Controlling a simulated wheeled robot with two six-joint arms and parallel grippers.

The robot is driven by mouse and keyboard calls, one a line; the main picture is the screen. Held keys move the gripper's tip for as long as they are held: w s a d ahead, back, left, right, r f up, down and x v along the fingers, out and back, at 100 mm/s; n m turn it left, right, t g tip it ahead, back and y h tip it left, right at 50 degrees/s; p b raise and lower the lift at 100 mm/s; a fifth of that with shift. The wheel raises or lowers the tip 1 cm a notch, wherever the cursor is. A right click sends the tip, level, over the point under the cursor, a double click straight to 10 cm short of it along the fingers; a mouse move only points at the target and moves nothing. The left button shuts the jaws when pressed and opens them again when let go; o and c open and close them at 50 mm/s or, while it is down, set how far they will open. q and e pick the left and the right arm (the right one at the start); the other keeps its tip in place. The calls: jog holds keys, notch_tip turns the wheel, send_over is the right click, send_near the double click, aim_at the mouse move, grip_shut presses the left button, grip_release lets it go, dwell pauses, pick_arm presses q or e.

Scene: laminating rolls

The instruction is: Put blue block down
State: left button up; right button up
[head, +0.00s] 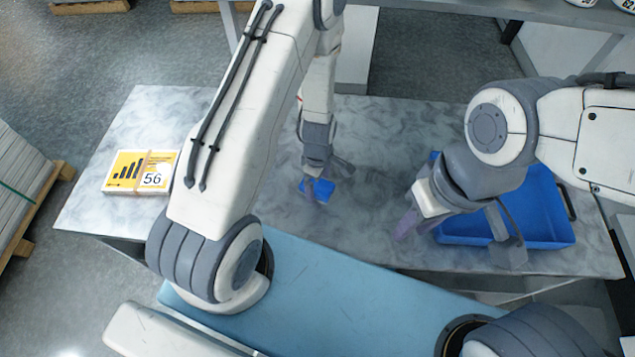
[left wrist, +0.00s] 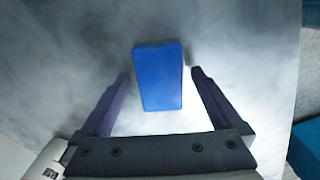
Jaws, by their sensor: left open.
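The blue block (head: 318,190) is on the grey marbled table (head: 355,130) near its middle. My left gripper (head: 323,184) is over the block from above, and part of the block is hidden by it in the head view. In the left wrist view the blue block (left wrist: 158,76) lies between and slightly beyond the two open fingers (left wrist: 160,88), with a gap on each side. My right gripper (head: 455,235) is to the right, over the near-left part of the blue tray, with its two fingers spread apart.
A blue tray (head: 562,232) stands on the right of the table, partly hidden by my right arm. A yellow and white stack of cards marked 56 (head: 140,171) lies at the left. The table between the stack and the block is partly covered by my left arm.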

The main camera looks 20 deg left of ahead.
pick_arm(q)
notch_tip(320, 180, up, 11)
jog(key=p, duration=0.9)
notch_tip(320, 180, up, 20)
jog(key=m, duration=1.4)
send_over(318, 185)
jog(key=s+d, duration=0.7)
jog(key=d, duration=0.5)
jog(key=s+r+m+h, duration=0.1)
jog(key=s+r+m, duration=0.7)
jog(key=s+m, duration=0.2)
jog(key=shift+s+r, duration=0.3)
jog(key=shift+s, duration=0.3)
jog(key=shift+d+f, duration=0.1)
notch_tip(318, 185, down, 19)
jog(key=b, duration=1.9)
jog(key=shift+f, duration=0.15)
jog(key=shift+w, duration=0.1)
